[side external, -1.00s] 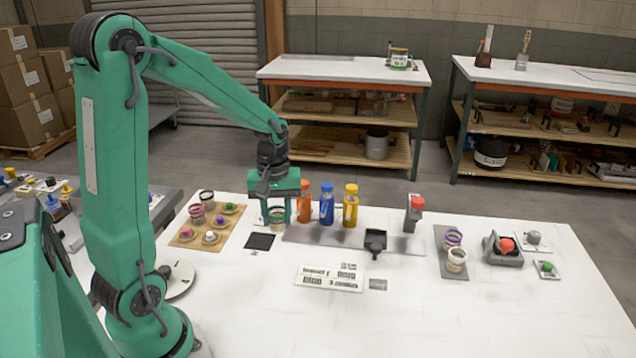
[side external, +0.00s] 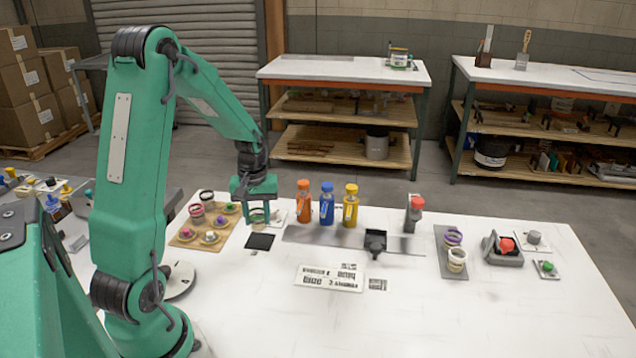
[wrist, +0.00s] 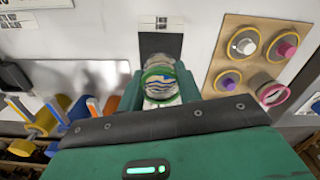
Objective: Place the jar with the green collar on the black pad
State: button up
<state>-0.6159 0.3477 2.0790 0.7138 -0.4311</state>
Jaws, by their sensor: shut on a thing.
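The jar with the green collar (side external: 257,216) is between the fingers of my gripper (side external: 258,212), which is shut on it. In the wrist view the jar (wrist: 159,84) sits between the two green fingers (wrist: 158,88), its green collar and striped contents facing the camera. The black pad (side external: 259,242) lies flat on the table just in front of the jar. The wrist view also shows the pad (wrist: 160,47), bare and partly hidden by the jar. The jar appears slightly above the table, beside the pad; its base is hard to see.
A tan board (side external: 187,241) with jars and coloured lids is close on the left. A printed card (side external: 330,277) lies nearer the front.

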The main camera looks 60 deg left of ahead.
aim_at(258, 227)
jog(key=shift+f, duration=2)
jog(key=shift+f, duration=0.1)
jog(key=o, duration=1)
notch_tip(258, 227, up, 12)
jog(key=shift+r, duration=0.15)
jog(key=shift+d, duration=0.1)
